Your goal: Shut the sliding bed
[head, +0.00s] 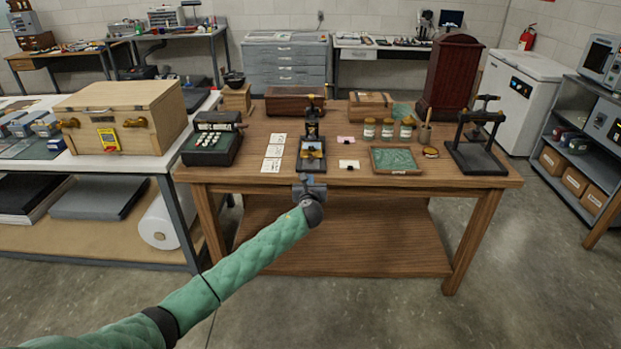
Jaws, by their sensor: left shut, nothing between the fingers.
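The sliding bed (302,166) is a dark narrow bed near the front edge of the wooden table. It reaches forward from a small dark press (312,121), and a pale blue piece and brass-coloured parts show on it. My left gripper (309,181) is shut and empty, just in front of the bed's near end. I cannot tell whether it touches the bed; the gripper hides part of the table edge there. My right gripper is not in view.
White cards (273,151) lie left of the bed. A black screw press (478,155) is at the table's right end. A typewriter-like machine (212,146) stands left.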

